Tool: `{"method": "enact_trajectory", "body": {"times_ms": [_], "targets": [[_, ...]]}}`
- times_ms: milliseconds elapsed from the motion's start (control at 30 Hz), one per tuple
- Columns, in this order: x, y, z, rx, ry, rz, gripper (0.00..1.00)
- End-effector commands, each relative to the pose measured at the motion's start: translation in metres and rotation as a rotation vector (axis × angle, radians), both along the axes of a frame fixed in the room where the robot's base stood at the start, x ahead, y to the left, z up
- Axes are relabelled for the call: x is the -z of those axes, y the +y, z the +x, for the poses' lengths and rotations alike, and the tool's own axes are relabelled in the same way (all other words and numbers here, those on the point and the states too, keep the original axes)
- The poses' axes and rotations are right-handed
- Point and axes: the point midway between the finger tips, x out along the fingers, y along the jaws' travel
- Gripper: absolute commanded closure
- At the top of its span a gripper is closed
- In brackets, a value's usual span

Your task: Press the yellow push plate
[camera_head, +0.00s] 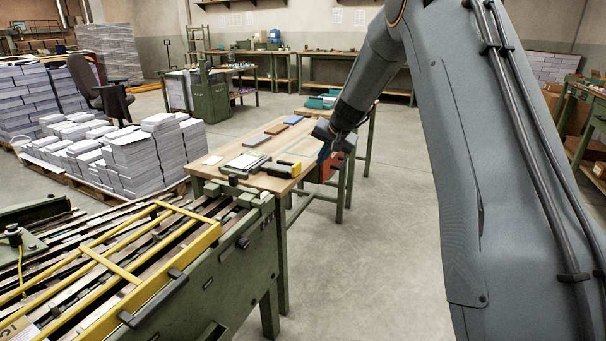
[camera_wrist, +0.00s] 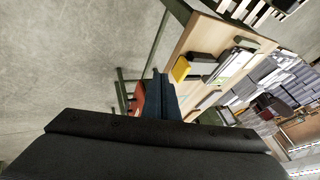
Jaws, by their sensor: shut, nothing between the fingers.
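The yellow push plate (camera_head: 296,169) faces the near right end of the wooden bench, beside a dark block and a stack of papers. It also shows in the wrist view (camera_wrist: 181,69), up and to the right of my finger ends. My gripper (camera_head: 323,155) is shut and empty, with bluish fingers, just right of the bench edge in the head view. In the wrist view my gripper (camera_wrist: 161,76) points up the picture, and its fingers look apart from the yellow plate. The exact gap in depth is unclear.
The wooden bench (camera_head: 225,160) carries books and a paper stack (camera_head: 246,161). A red thing (camera_wrist: 138,97) sits close below and left of my fingers, partly hidden. A green machine with a yellow guard frame (camera_head: 125,276) stands at the near left. The floor (camera_head: 365,245) right of the bench is clear.

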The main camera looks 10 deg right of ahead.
Motion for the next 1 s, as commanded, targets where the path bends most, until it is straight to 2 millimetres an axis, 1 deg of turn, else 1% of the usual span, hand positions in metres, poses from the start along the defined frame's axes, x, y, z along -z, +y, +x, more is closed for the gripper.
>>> {"method": "enact_trajectory", "body": {"times_ms": [33,133,433,567,667,1000], "targets": [[0.002,-0.002,0.010,0.008,-0.012,0.005,1.00],[0.002,-0.004,0.018,0.018,-0.024,0.012,1.00],[0.001,-0.004,0.018,0.018,-0.025,0.013,1.00],[0.005,-0.003,0.021,0.018,-0.024,0.012,1.00],[0.015,-0.001,0.027,0.017,-0.022,0.013,1.00],[0.063,0.008,0.062,0.018,-0.023,0.013,1.00]]}}
